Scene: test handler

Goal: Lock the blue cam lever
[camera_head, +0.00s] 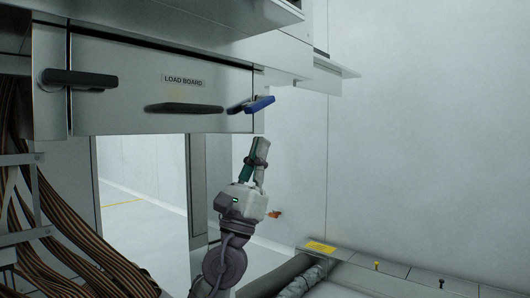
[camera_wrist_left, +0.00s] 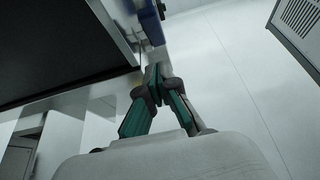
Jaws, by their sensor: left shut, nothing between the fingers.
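The blue cam lever (camera_head: 259,104) sits at the right end of the load board panel (camera_head: 115,55), on a dark pivot. It points right, with its free end tilted slightly up and projecting past the panel's right edge. Part of it shows at the top of the left wrist view (camera_wrist_left: 151,22). My left gripper (camera_head: 258,142) is below the lever, pointing up, with a visible gap between its fingertips and the lever. Its fingers are closed together and empty; they also show in the left wrist view (camera_wrist_left: 156,78). My right gripper is not in view.
A black lever (camera_head: 80,79) is at the panel's left end, and a dark handle (camera_head: 185,108) runs along its lower middle. Brown cables (camera_head: 60,225) hang at left. A grey ledge with a yellow label (camera_head: 320,247) is at lower right. Space right of the lever is free.

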